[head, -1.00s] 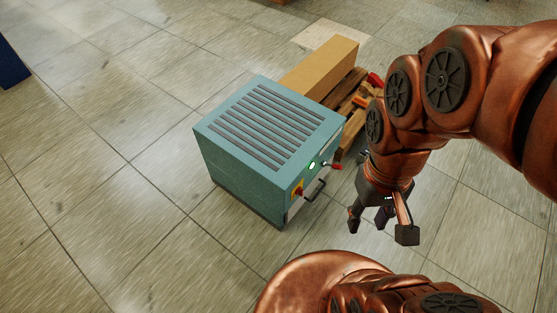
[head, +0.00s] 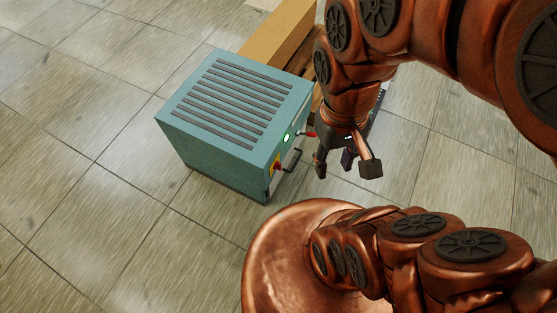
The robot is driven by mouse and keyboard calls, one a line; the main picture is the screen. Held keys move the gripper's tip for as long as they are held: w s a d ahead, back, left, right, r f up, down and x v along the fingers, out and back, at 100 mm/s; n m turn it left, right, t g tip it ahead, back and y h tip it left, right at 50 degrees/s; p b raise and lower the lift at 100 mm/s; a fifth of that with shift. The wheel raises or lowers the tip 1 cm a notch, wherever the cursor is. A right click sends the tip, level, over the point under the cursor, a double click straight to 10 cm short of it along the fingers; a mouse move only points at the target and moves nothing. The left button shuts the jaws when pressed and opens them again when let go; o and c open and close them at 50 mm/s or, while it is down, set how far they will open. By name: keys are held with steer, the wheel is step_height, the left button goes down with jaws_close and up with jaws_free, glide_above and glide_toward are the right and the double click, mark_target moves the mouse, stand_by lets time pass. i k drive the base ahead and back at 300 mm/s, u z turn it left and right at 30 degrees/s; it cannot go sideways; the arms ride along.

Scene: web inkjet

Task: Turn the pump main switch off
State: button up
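The pump unit is a teal box (head: 215,145) with dark slats on top, standing on the floor left of centre in the head view. On its right-hand face are a red switch knob on a yellow plate (head: 277,166), a lit green lamp (head: 286,139), a small red-tipped lever (head: 310,134) and a dark handle (head: 293,160). I cannot tell which position the red knob is in. My gripper (head: 346,170) hangs to the right of this face, fingers pointing down and spread apart. It is empty and appears clear of the box.
A long cardboard box (head: 277,32) lies behind the teal box, on what looks like a wooden pallet (head: 316,97), mostly hidden by my arm. The tiled floor (head: 80,190) is clear to the left and front.

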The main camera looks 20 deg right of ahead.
mark_target(277, 166)
steer(key=z, duration=0.85)
steer(key=k, duration=0.85)
steer(key=u, duration=1.3)
